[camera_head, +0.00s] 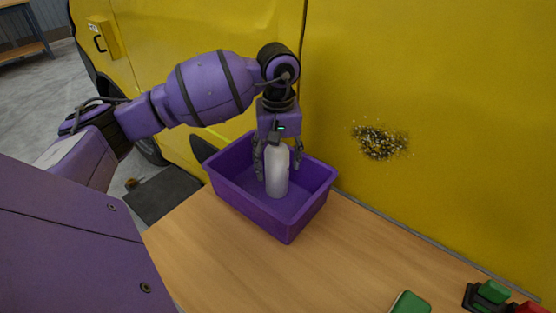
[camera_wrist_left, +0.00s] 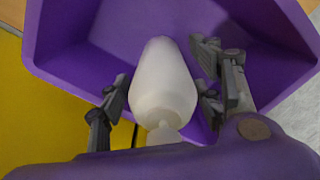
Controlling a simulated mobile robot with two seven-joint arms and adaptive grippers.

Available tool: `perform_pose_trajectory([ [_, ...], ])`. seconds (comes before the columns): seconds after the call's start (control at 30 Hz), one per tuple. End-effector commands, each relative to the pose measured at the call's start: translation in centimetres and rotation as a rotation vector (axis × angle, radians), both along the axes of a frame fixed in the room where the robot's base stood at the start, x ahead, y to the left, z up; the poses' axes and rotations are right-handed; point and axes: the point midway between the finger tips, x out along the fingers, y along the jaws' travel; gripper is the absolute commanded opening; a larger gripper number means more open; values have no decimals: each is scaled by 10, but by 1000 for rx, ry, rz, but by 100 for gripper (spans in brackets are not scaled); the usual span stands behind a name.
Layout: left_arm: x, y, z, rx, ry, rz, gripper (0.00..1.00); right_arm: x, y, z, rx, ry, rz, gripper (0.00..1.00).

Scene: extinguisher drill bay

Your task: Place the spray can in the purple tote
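The spray can (camera_head: 277,174) is a pale, white-grey bottle shape with a narrow top. It is upright inside the purple tote (camera_head: 287,228), with its base at the tote floor; whether it bears fully on the floor is hard to tell. My left gripper (camera_head: 279,168) points down into the tote with its fingers on either side of the can. In the left wrist view the can (camera_wrist_left: 163,85) is between the open fingers, with small gaps beside it. The tote (camera_wrist_left: 110,30) surrounds it there. My right gripper is not in view.
The tote stands on a wooden table (camera_head: 240,260) close against a yellow vehicle (camera_head: 430,70) with a dark speckled patch (camera_head: 379,142). A green object (camera_head: 410,303) and a black-and-green item (camera_head: 488,293) lie at the front right. The table between is clear.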

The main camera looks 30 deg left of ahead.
Motion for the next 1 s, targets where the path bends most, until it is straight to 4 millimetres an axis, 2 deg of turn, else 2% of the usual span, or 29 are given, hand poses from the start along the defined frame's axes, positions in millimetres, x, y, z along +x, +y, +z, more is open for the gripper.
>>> perform_pose_trajectory([
  [0.23, 0, 0, 1, 1, -1, 0, 60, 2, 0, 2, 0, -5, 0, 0],
  [0.37, 1, 0, 12, 1, -4, 0, 60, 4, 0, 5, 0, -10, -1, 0],
  [0.47, 2, 0, 28, 0, -5, 0, 60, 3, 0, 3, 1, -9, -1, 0],
  [0.8, 1, 0, 99, 0, -4, 0, 60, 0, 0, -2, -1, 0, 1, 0],
  [1.0, 0, 0, 120, 0, 0, 0, 60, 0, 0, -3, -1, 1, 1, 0],
])
